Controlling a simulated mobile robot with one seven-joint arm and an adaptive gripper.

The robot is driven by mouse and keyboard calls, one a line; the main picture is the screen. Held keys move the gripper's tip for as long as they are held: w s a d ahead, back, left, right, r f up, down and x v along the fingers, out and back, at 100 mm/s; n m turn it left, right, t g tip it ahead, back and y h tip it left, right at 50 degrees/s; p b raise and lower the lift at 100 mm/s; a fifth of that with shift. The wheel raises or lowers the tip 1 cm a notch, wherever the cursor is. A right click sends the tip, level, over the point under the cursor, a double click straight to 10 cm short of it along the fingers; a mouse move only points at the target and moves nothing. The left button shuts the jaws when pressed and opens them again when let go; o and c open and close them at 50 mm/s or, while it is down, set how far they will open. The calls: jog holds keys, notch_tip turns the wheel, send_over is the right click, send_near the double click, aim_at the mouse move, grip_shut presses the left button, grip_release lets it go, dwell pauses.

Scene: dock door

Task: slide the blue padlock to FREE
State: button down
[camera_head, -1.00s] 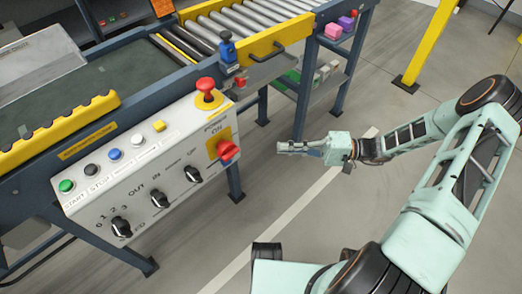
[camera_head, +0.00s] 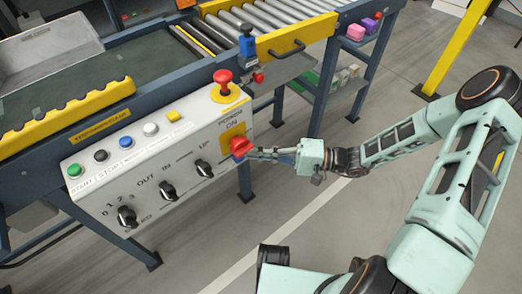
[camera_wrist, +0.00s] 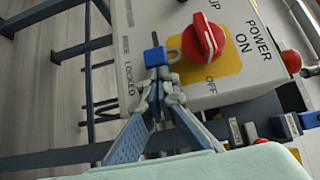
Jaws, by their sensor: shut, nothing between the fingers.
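The blue padlock (camera_wrist: 155,57) hangs beside the red rotary power switch (camera_wrist: 203,40) in the wrist view, its grey shackle toward the switch. In the head view a small blue bit of the padlock (camera_head: 239,158) shows below the red switch (camera_head: 240,147). My gripper (camera_wrist: 160,82) is shut and empty, its tips right at the padlock's near side; I cannot tell whether they touch it. My gripper (camera_head: 252,153) also shows at the panel's right end.
The white control panel (camera_head: 150,165) carries several buttons, black knobs and a red emergency stop (camera_head: 223,80). A blue device (camera_head: 247,42) stands by the roller conveyor (camera_head: 250,18) above. A yellow post (camera_head: 455,50) stands at right. The floor below my arm is clear.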

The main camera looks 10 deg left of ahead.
jog(key=shift+s+a+p, duration=0.4)
jog(key=shift+s+a, duration=1.15)
jog(key=shift+s, duration=0.3)
jog(key=w+d+p, duration=0.1)
jog(key=w+d, duration=0.3)
jog(key=d, duration=0.8)
jog(key=shift+d+p, duration=0.3)
jog(key=shift+d, duration=0.05)
